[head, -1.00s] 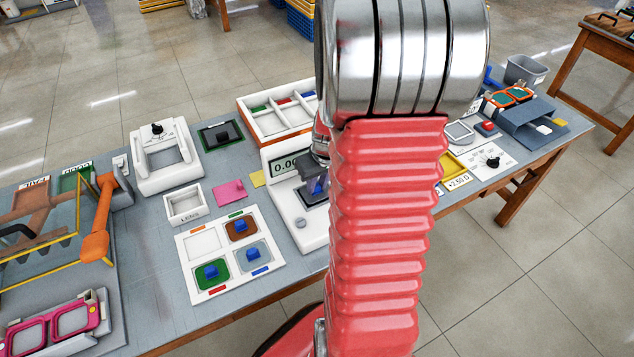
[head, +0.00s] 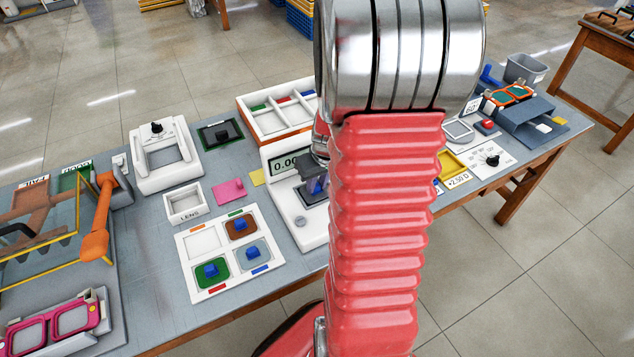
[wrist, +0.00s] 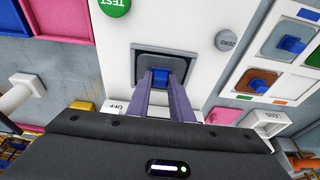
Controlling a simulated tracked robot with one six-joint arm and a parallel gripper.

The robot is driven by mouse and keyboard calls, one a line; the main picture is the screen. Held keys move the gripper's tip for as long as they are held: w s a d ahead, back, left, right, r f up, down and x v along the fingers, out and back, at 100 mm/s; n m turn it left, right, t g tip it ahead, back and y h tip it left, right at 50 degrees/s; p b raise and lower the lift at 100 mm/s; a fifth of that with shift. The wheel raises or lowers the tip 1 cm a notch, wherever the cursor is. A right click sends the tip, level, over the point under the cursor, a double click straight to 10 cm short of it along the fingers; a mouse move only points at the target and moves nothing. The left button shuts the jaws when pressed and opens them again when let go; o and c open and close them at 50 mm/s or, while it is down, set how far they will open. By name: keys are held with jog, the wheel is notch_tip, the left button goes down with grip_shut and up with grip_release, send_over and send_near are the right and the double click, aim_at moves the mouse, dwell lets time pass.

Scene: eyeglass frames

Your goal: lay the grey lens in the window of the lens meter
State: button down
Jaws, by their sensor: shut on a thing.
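The white lens meter (head: 283,213) stands on the table left of my red arm, its display reading 0.00. My gripper (wrist: 160,84) points down at its dark square window (wrist: 137,62). The two fingers are shut on the blue knob of the grey lens (wrist: 160,62). In the wrist view the lens lies within the outline of the dark window frame. I cannot tell whether it touches the window or hangs just above it. In the head view my arm partly hides the meter and the gripper.
A white tray (head: 218,289) left of the meter holds brown (head: 233,226), green (head: 203,280) and blue-grey (head: 262,246) lenses with blue knobs; its upper-left compartment is empty. A green TEST button (wrist: 116,6) and grey ZERO button (wrist: 228,39) flank the window. A LENS box (head: 184,203) stands nearby.

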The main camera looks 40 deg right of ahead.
jog(key=c, duration=1.5)
grip_release()
jog(key=v, duration=1.3)
jog(key=shift+r, duration=0.3)
jog(key=shift+s+a, duration=0.1)
